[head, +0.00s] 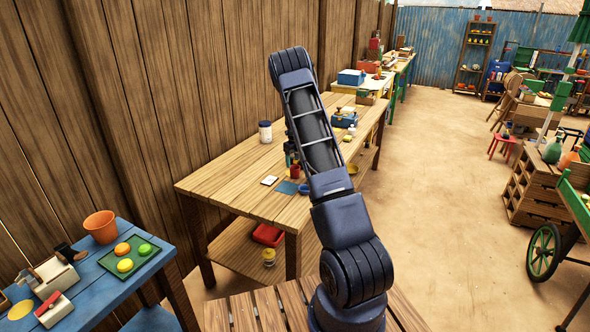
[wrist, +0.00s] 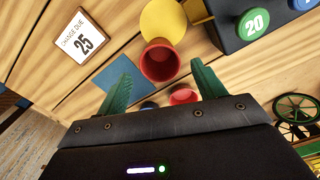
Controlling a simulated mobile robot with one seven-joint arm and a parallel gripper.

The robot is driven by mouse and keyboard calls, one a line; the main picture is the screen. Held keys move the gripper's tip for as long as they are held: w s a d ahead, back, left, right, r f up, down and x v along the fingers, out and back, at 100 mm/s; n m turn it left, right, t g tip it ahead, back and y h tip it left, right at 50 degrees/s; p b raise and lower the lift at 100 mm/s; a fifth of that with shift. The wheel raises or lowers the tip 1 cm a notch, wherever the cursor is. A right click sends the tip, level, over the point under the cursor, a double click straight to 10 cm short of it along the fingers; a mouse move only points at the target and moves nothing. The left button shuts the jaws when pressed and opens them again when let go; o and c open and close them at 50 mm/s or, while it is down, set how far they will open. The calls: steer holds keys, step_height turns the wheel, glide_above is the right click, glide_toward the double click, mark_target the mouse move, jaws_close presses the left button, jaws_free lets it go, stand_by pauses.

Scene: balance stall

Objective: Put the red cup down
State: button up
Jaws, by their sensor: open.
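In the wrist view a red cup (wrist: 160,64) shows its open round mouth between the tips of my gripper (wrist: 161,72). The green fingers are spread wide, with visible gaps on both sides of this cup. A second red round thing (wrist: 184,95), also cup-like, lies nearer the palm and is partly cut off by the gripper body. A yellow disc (wrist: 164,18) lies just beyond the first cup, and a blue square mat (wrist: 110,82) lies to its left. In the head view my arm hides most of the gripper.
A white card reading "CHANGE DUE 25" (wrist: 82,42) lies at left in the wrist view.

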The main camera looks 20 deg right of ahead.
steer(key=s+a+r+n, duration=0.1)
steer(key=s+r+n, duration=0.1)
steer(key=s+r, duration=0.35)
steer(key=s+a+r+n+t, duration=0.1)
steer(key=s+r+n, duration=0.15)
steer(key=r, duration=0.65)
steer(key=s+a+r+n, duration=0.1)
steer(key=s+r+n, duration=0.2)
steer(key=r, duration=0.4)
steer(key=s+a+r+n+t+y, duration=0.1)
steer(key=s+a+r+n, duration=0.3)
steer(key=s+r+n, duration=0.55)
steer(key=s+a+n+t, duration=0.1)
steer(key=s+n, duration=0.6)
steer(key=s, duration=1)
steer(key=s+a+r+n+t+h, duration=0.1)
steer(key=s+a+n, duration=0.2)
steer(key=s, duration=1.5)
steer(key=n, duration=0.4)
steer(key=shift+a+r+t, duration=0.15)
steer(key=shift+a+t, duration=0.15)
steer(key=shift+a, duration=0.1)
